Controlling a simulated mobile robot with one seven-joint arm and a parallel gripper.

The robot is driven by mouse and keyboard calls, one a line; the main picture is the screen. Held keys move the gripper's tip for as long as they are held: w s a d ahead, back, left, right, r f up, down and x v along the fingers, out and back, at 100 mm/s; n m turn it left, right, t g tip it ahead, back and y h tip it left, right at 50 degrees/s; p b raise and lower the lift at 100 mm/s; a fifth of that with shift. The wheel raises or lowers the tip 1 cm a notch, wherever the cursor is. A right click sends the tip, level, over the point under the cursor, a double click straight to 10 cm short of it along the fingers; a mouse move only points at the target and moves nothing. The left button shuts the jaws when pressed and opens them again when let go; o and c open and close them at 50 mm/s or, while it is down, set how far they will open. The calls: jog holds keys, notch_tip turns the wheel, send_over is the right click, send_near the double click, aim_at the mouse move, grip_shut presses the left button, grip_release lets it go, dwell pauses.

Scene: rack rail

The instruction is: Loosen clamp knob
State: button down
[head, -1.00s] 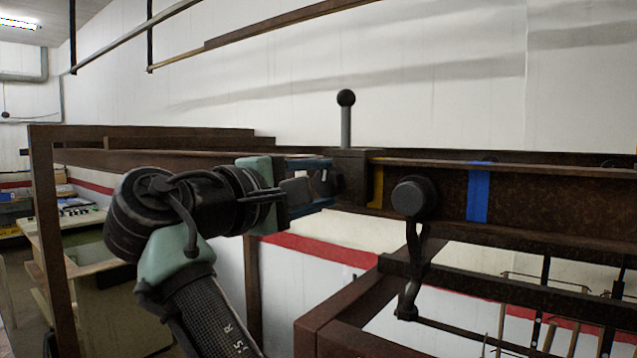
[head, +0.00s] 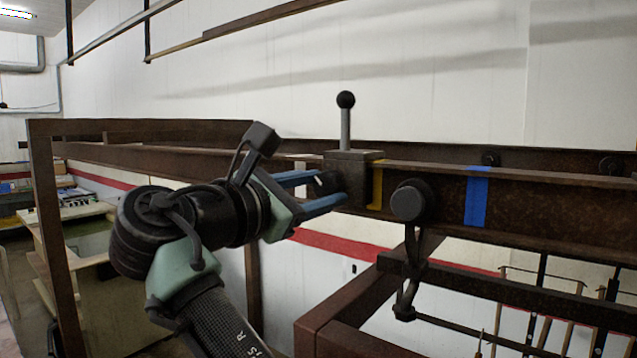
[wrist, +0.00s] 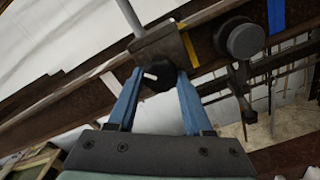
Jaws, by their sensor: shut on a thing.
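The clamp is a brown metal block (head: 352,168) on the rusty rail (head: 535,200), with an upright grey rod and black ball (head: 346,100) on top. Its dark knob (wrist: 157,79) bears a white mark and sits on the near side of the block. My gripper (head: 330,187) reaches it from the left, with its blue fingers on opposite sides of the knob. In the wrist view my gripper (wrist: 159,78) is shut on the knob. In the head view the fingers hide most of the knob.
A yellow stripe (head: 377,185) and a blue band (head: 478,195) mark the rail right of the clamp. Between them a round black piece (head: 411,201) sticks out, with a bracket hanging below. A brown frame beam (head: 350,310) lies below. A cluttered bench (head: 75,212) stands at left.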

jog(key=shift+n, duration=1.1)
jog(key=shift+f+p, duration=0.15)
jog(key=shift+p, duration=0.15)
jog(key=shift+c, duration=1.5)
grip_release()
jog(key=b+v, duration=0.7)
jog(key=v, duration=0.6)
